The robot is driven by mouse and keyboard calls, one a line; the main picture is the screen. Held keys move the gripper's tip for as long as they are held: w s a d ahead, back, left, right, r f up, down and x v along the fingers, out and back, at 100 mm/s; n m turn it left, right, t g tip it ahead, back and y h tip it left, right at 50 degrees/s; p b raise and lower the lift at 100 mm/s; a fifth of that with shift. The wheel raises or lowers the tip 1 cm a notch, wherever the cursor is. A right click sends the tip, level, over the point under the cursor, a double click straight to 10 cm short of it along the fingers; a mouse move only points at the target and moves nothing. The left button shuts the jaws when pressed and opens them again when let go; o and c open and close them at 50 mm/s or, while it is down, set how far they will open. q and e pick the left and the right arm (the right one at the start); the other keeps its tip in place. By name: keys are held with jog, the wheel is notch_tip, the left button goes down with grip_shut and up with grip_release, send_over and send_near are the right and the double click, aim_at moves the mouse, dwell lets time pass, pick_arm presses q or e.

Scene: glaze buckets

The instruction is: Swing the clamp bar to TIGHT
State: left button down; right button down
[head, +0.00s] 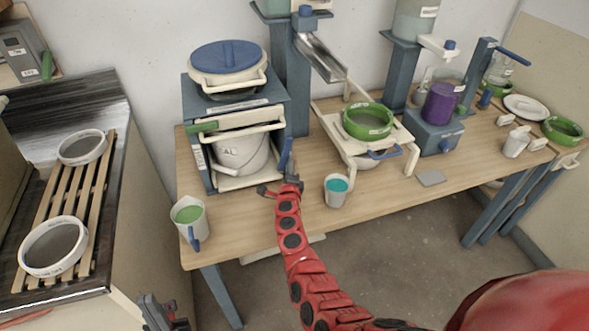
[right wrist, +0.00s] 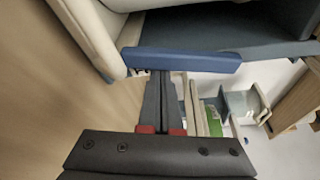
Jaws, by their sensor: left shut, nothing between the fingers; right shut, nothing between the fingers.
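A blue bar (head: 286,155), which looks like the clamp bar, stands near upright at the right front edge of the blue-grey frame (head: 279,104) that holds the pail marked AL (head: 240,155). In the right wrist view the bar (right wrist: 185,60) lies across the picture just past the fingertips. My right gripper (head: 287,174) is shut and empty at the bar's lower end; its fingers (right wrist: 165,80) reach up to the bar, and I cannot tell whether they touch it. No TIGHT mark is readable. My left gripper (head: 165,316) is shut and empty, low at the left, away from the table.
A cup of teal glaze (head: 337,190) stands right of my right gripper. A jug of green glaze (head: 190,218) stands at the table's left front. A green sieve (head: 368,121) sits on a cream stand (head: 345,146).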

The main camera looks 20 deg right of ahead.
aim_at(281, 162)
jog(key=shift+s+a+r+m+g+p, duration=0.1)
jog(key=shift+a+r+m+g+p, duration=0.25)
jog(key=shift+a+m+p, duration=0.35)
jog(key=shift+a+r+m+g+y+p, duration=0.15)
jog(key=shift+a+m+y+p, duration=0.1)
jog(key=shift+a+m+p, duration=0.25)
jog(key=shift+a+r+m+g+y+p, duration=0.15)
jog(key=shift+a+m+y, duration=0.15)
jog(key=shift+m, duration=0.4)
jog(key=a+r+m+y+p, duration=0.3)
jog(key=a+r+m+p, duration=0.1)
jog(key=r+m+p, duration=0.1)
jog(key=shift+a+g+p, duration=0.2)
jog(key=shift+g+p, duration=0.25)
jog(key=shift+p, duration=0.2)
jog(key=shift+r, duration=0.15)
